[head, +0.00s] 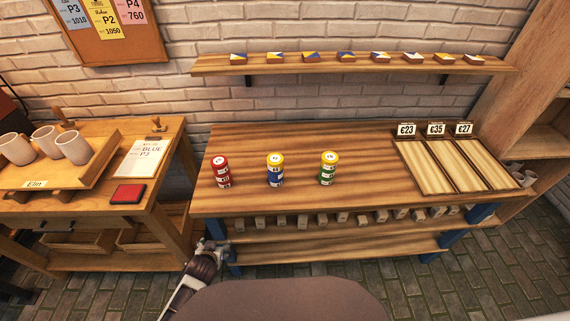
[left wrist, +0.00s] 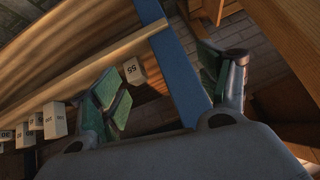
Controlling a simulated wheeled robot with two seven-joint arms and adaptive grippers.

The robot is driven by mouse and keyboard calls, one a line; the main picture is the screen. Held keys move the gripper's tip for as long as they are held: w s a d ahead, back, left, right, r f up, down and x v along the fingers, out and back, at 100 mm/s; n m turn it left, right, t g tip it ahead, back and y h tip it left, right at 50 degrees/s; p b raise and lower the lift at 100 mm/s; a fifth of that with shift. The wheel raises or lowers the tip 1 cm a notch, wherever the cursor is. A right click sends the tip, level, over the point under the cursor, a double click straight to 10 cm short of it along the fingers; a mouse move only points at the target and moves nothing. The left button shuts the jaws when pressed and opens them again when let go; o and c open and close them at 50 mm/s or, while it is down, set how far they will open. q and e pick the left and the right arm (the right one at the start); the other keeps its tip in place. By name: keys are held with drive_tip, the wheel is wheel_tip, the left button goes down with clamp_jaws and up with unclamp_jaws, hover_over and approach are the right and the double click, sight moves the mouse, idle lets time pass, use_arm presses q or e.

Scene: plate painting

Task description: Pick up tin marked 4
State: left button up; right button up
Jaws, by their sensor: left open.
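My left gripper (head: 213,248) is low at the table's front left corner, below the tabletop and apart from the tins. In the left wrist view its fingers (left wrist: 163,82) are spread and empty. My right gripper is not in view.
A rail of small numbered blocks (head: 303,222) runs under the tabletop. A blue table leg (left wrist: 172,65) is close to my left gripper. Trays (head: 455,166) with cards sit at the right. A side table (head: 170,150) holds mugs (head: 72,147) and a red pad (head: 128,194).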

use_arm(q)
drive_tip(key=w+r+t, duration=0.1)
drive_tip(key=r, duration=0.5)
drive_tip(key=w+d+r+t, duration=0.1)
drive_tip(key=r, duration=0.5)
drive_tip(key=w+d+r+n+t, duration=0.1)
drive_tip(key=r, duration=0.5)
drive_tip(key=shift+w, duration=0.25)
drive_tip(key=m+t+h, duration=0.4)
drive_tip(key=m+h, duration=0.2)
drive_tip(key=h, duration=0.5)
approach(271, 165)
drive_tip(key=shift+s+a+r, duration=0.1)
drive_tip(key=shift+s, duration=0.35)
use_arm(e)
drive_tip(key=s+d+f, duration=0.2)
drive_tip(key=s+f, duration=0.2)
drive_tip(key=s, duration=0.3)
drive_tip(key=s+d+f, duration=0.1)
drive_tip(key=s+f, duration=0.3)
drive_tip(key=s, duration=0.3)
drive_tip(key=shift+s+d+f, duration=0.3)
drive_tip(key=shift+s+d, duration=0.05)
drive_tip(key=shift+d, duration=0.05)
use_arm(q)
drive_tip(key=shift+w, duration=0.15)
